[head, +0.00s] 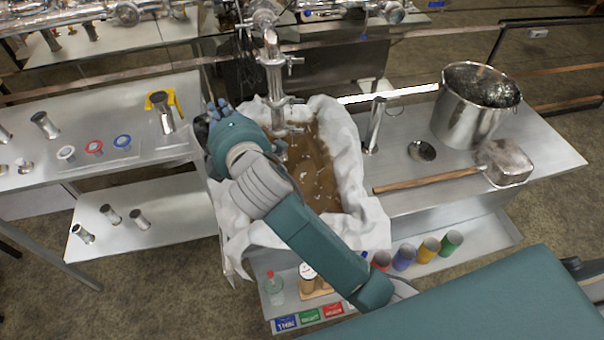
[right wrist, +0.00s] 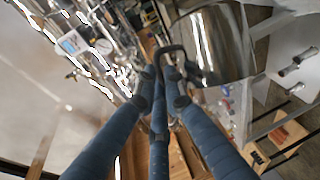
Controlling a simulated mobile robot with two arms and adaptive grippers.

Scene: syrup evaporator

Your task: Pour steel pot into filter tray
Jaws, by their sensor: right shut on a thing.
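My right arm reaches in from the lower right, and my right gripper (head: 214,113) is at the left rim of the filter tray, which is lined with white cloth (head: 347,135) and holds brown liquid. In the right wrist view my right gripper (right wrist: 165,82) is shut around the dark looped handle of a shiny steel pot (right wrist: 222,45). In the head view I cannot make out the held pot; my arm and hand seem to hide it. I cannot tell its tilt or contents. My left gripper is not in view.
A metal spout (head: 273,75) stands over the tray. On the right table are a large steel pot with dark contents (head: 462,120) and a wooden-handled scoop (head: 505,162). Coloured cups (head: 428,249) stand on the lower shelf. The left table has a steel cylinder by a yellow bracket (head: 177,104).

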